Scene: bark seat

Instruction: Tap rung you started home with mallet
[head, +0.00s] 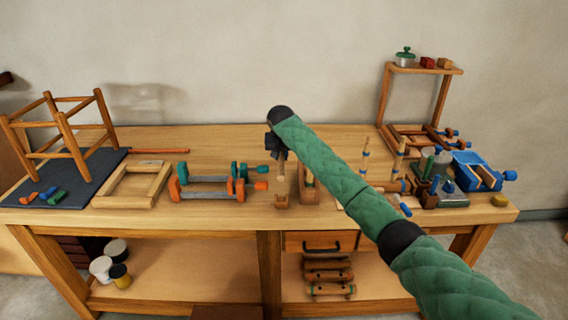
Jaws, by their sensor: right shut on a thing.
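The wooden stool frame (62,128) stands at the left end of the bench on a dark mat. Several rungs join its posts; I cannot tell from here whether any rung stands proud. My right gripper (278,152) is above the middle of the bench, well to the right of the frame. I cannot tell whether the head touches the bench top. My right forearm hides part of the bench. My left gripper is not in view.
On the workbench (225,143) are a square wooden frame (106,201), orange and teal clamps (214,182) between frame and mallet, and a blue vise (482,172) at right. Small coloured pieces lie on the mat (20,212). A small shelf (440,70) rises at back right.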

